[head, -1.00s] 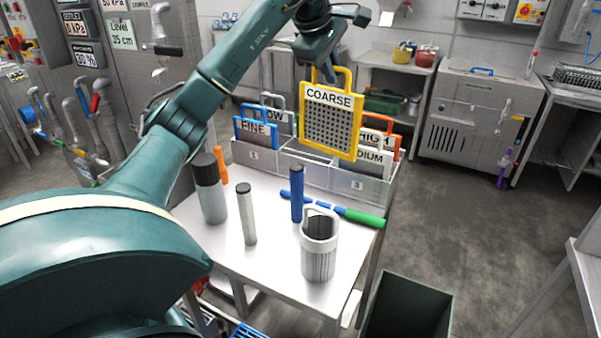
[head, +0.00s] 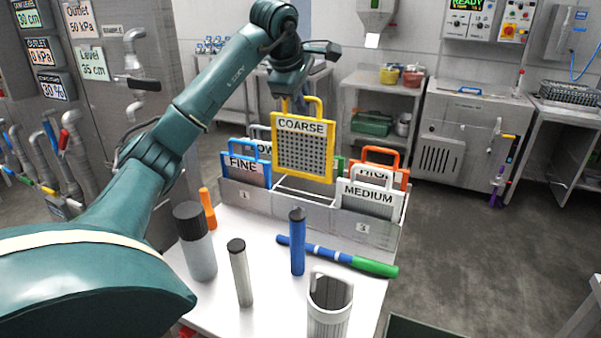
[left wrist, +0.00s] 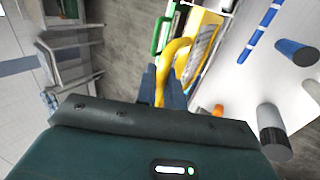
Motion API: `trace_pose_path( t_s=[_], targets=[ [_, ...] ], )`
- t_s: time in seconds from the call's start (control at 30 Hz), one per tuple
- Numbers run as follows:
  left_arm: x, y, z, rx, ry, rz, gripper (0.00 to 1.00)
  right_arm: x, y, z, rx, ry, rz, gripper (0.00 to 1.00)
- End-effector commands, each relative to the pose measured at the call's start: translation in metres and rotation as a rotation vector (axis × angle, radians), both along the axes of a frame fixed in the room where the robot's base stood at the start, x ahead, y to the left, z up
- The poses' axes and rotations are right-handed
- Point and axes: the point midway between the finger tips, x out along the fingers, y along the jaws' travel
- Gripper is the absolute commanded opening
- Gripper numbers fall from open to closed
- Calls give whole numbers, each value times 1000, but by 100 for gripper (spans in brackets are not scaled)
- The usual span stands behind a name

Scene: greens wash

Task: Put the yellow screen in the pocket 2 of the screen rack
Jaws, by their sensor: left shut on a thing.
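The yellow screen (head: 331,160), labelled COARSE, hangs upright with its mesh facing my head camera. My left gripper (head: 298,97) is shut on its top handle; the left wrist view shows the yellow handle (left wrist: 180,47) between the fingers (left wrist: 163,88). The screen rack (head: 300,208) stands at the back of the white table. Its front shows a 1 at left and a 3 at right; no 2 is readable. The screen hangs over the middle of the rack, its lower edge near the rack's top; I cannot tell whether it has entered. My right gripper is out of view.
The blue FINE screen (head: 243,168) sits at the rack's left, with another screen partly hidden behind it. The white MEDIUM screen (head: 370,199) and an orange screen (head: 401,179) sit at the right.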

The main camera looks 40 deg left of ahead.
Motion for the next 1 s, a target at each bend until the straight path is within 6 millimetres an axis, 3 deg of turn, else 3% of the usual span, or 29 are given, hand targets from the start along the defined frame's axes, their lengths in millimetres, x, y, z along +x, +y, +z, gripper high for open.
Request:
trace_pose_path(
  t_s=[0.1,0.3,0.47,0.73,1.0],
  targets=[
    [-1,1,-36,2,3,-1,0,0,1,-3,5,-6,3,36],
    [-1,1,-76,1,1,1,0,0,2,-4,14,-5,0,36],
    [0,1,-87,1,-3,0,0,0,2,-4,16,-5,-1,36],
    [-1,1,-125,-1,0,1,0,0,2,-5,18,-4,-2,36],
    [0,0,-129,0,-4,0,0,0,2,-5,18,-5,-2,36]
  ],
)
